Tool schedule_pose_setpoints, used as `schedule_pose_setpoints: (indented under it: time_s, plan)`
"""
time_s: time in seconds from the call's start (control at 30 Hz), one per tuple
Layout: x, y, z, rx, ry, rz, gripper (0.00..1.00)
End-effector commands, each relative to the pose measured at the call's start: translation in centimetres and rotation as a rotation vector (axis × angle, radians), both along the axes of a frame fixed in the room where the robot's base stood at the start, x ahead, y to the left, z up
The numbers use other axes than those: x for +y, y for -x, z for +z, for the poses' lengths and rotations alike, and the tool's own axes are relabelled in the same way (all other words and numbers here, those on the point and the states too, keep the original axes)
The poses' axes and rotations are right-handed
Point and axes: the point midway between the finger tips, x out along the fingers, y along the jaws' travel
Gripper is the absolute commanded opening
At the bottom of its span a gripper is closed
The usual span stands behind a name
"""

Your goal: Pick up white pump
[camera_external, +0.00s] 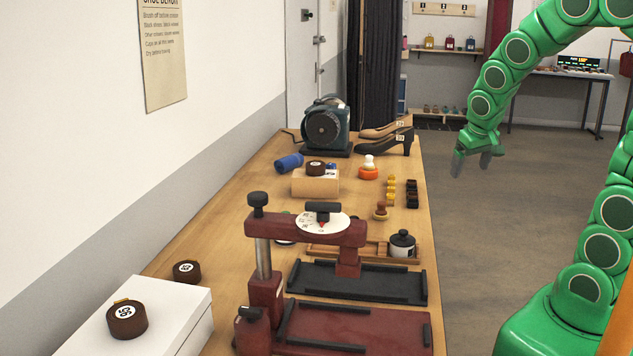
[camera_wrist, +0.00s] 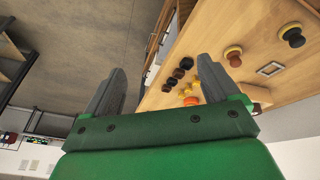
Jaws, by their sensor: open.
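I cannot tell for sure which thing is the white pump. The pale candidates in the external view are a small white-topped piece on an orange base (camera_external: 368,165) and a white jar with a black lid (camera_external: 402,246), both on the bench. A tan pump shoe (camera_external: 384,130) and a black pump shoe (camera_external: 388,147) lie at the far end; neither looks white. My gripper (camera_external: 471,164) is open and empty, in the air right of the bench's far end. In the wrist view my open gripper (camera_wrist: 160,88) has nothing between its fingers; no white pump is clear there.
On the wooden bench (camera_external: 225,213) stand a dark green machine (camera_external: 326,127), a blue roll (camera_external: 289,163), a dark red press (camera_external: 345,236) and a dark tray (camera_external: 357,283). Rows of small yellow (camera_external: 391,189) and dark pieces (camera_external: 411,192) lie near the right edge. The floor to the right is open.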

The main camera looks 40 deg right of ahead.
Motion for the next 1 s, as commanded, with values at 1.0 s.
schedule_pose_setpoints:
  time_s: [1.0]
  plan:
    - [25.7,-31.0,-0.9,-0.736,-0.097,1.029,0.89]
